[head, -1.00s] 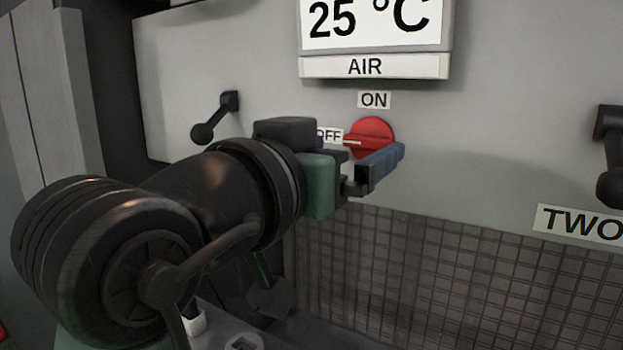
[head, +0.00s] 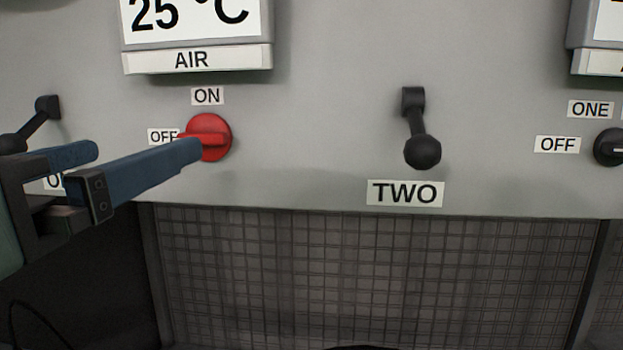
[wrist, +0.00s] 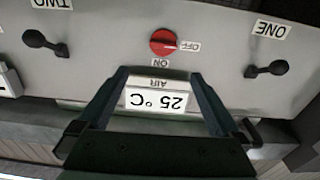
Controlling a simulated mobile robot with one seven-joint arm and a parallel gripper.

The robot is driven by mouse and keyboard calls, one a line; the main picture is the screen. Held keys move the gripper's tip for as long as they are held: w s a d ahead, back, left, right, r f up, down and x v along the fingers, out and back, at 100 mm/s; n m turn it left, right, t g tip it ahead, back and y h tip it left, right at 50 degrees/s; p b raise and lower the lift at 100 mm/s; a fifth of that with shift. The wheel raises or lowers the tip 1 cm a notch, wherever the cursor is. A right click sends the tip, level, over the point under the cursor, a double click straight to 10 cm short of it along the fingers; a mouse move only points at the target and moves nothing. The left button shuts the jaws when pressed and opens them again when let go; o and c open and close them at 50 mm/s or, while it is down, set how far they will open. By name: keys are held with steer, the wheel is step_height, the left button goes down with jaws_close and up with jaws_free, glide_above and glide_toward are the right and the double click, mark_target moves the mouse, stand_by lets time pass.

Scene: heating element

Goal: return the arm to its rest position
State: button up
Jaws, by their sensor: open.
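My gripper (head: 147,151) enters from the left edge of the head view, its two blue fingers spread apart and empty. One finger overlaps the left edge of the red knob (head: 214,132) in the picture. The wrist view, upside down, shows my gripper (wrist: 158,73) with its fingers either side of the display (wrist: 156,100) and the red knob (wrist: 163,42) beyond the tips, clear of them. The knob's handle points toward the OFF label (head: 163,136). Most of my arm is outside the head view.
A black lever (head: 420,135) hangs down above the TWO label (head: 405,193). Another lever (head: 35,122) is at the left, close to the fingers in the picture. A black knob (head: 609,147) is at the right edge. A dark grid panel (head: 380,275) lies below.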

steer(key=d+r+t+b, duration=0.1)
steer(key=d+r+t, duration=0.3)
steer(key=d, duration=1.2)
steer(key=t, duration=0.4)
steer(key=shift+s+t+y, duration=0.2)
steer(key=shift+t+y, duration=0.1)
